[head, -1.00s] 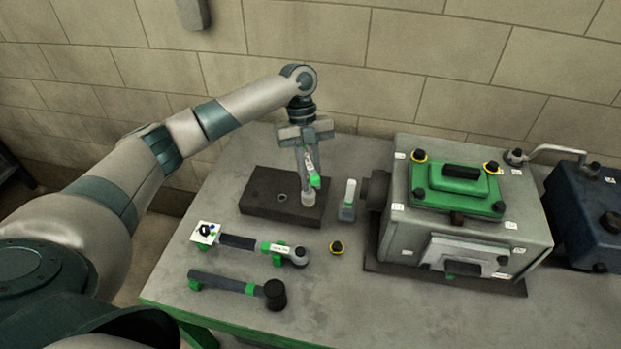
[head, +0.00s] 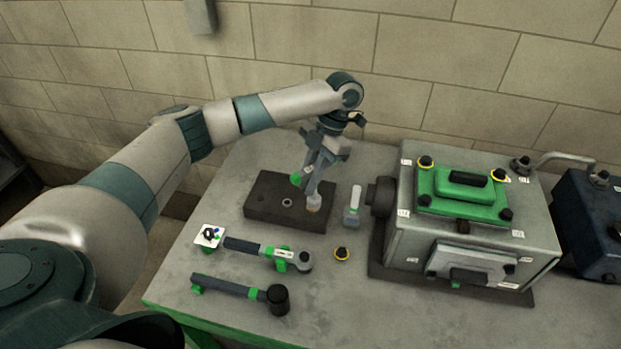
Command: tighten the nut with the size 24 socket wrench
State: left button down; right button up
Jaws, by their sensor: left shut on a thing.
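My left gripper (head: 327,156) is shut on a short grey tool with a green part and a label, which looks like a socket wrench (head: 312,182). The tool hangs tilted, its pale round lower end at the right part of a dark block (head: 262,212) on the table. I cannot tell whether that end touches the block, and its size marking is unreadable. Black knob-like nuts sit on the corners of the grey engine housing (head: 403,237), some with yellow rings, such as the nut (head: 425,162) at back left. My right gripper is not in view.
A labelled wrench (head: 243,246) and a black-headed hammer (head: 235,286) lie at the front of the table (head: 345,315). A dark blue box (head: 590,225) stands at right.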

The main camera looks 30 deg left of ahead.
pick_arm(q)
jog(key=shift+a+m+y, duration=0.1)
jog(key=shift+m+y, duration=0.2)
jog(key=shift+m, duration=0.5)
jog(key=shift+r, duration=0.1)
jog(key=shift+r+p, duration=0.7)
jog(key=shift+p, duration=0.2)
